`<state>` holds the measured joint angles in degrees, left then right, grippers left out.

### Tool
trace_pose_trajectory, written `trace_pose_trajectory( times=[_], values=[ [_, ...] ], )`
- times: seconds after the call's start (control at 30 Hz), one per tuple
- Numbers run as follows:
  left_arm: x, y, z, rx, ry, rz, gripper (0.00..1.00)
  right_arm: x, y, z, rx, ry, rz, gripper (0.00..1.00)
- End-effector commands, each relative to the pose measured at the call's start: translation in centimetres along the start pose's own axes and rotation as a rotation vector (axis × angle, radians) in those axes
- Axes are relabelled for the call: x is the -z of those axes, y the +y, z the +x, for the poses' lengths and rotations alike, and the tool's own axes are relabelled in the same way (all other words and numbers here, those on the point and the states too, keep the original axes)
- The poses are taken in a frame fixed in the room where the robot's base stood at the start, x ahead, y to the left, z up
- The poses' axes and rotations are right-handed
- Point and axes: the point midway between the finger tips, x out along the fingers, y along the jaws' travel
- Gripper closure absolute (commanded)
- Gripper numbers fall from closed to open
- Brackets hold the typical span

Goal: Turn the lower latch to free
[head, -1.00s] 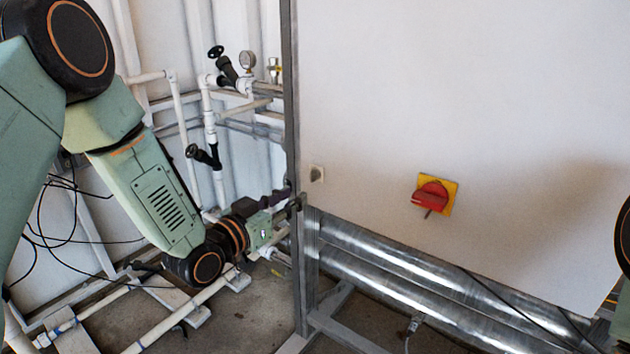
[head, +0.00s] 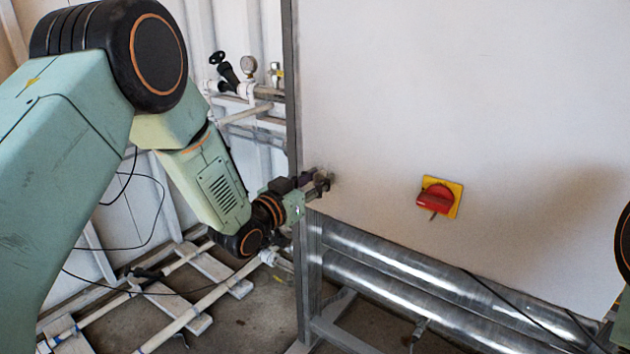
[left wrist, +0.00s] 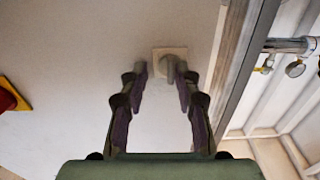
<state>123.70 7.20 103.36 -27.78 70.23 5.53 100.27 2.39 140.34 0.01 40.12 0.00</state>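The lower latch (left wrist: 170,69) is a small grey knob on a square beige plate (left wrist: 158,53), on the white panel (head: 480,90) close to its left edge. In the left wrist view, my left gripper (left wrist: 161,70) is open, with its dark fingertips on either side of the knob. The knob lies nearer the right-hand finger; I cannot tell if they touch. In the head view, the left gripper (head: 325,181) reaches the panel from the left and largely hides the latch. The right gripper is out of view.
A red rotary switch (head: 433,199) on a yellow plate sits to the right on the panel. A grey metal frame post (head: 292,90) stands along the panel's left edge. Shiny pipes (head: 400,265) run below. White pipes with valves and a gauge (head: 248,66) are behind left.

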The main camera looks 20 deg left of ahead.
Motion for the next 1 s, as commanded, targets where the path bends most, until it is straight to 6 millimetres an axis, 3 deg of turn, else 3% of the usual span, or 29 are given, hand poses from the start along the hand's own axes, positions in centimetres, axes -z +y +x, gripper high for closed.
trace_pose_trajectory(
  times=[0.37, 1.0],
  values=[
    [0.0, -0.37, -0.12, 0.005, 0.0, -0.002, 0.99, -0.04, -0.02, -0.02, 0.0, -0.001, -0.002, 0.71],
    [0.16, -0.29, -0.1, 0.003, 0.004, 0.054, 1.0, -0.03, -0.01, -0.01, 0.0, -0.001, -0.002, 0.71]
  ],
)
